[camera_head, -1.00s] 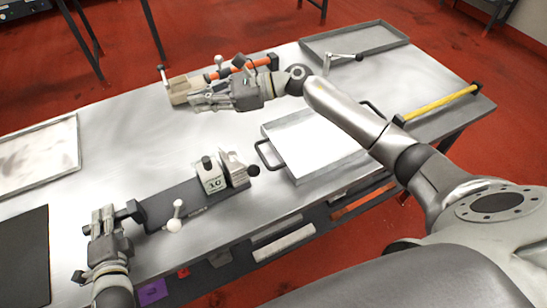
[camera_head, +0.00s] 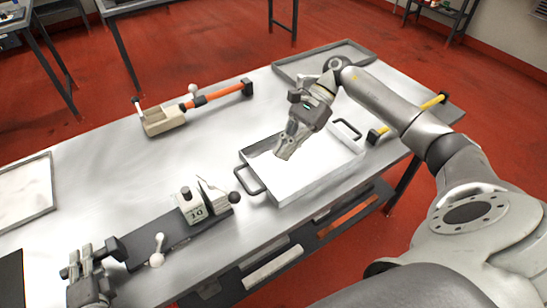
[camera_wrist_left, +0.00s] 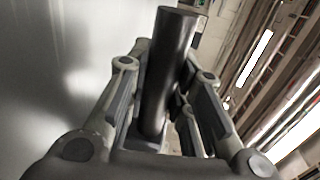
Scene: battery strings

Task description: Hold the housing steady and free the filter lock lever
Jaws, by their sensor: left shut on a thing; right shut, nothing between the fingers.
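A dark grey housing (camera_head: 180,232) lies along the near left of the table. It carries a pale block (camera_head: 191,208) with dark markings, a lever with a black ball knob (camera_head: 234,197), and a white ball-ended lever (camera_head: 157,248). My left gripper (camera_head: 90,258) is shut on the black handle (camera_head: 116,247) at its left end. The left wrist view shows this dark round handle (camera_wrist_left: 170,70) between the fingers. My right gripper (camera_head: 284,152) is shut and empty, pointing down above the silver tray, apart from the housing. I cannot tell which lever is the filter lock lever.
The silver tray (camera_head: 263,172) with black handles stands right of the housing. A beige block (camera_head: 162,119) with an orange bar (camera_head: 220,94) lies at the back left. A yellow bar (camera_head: 409,118) is at the right edge. The table between the beige block and housing is clear.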

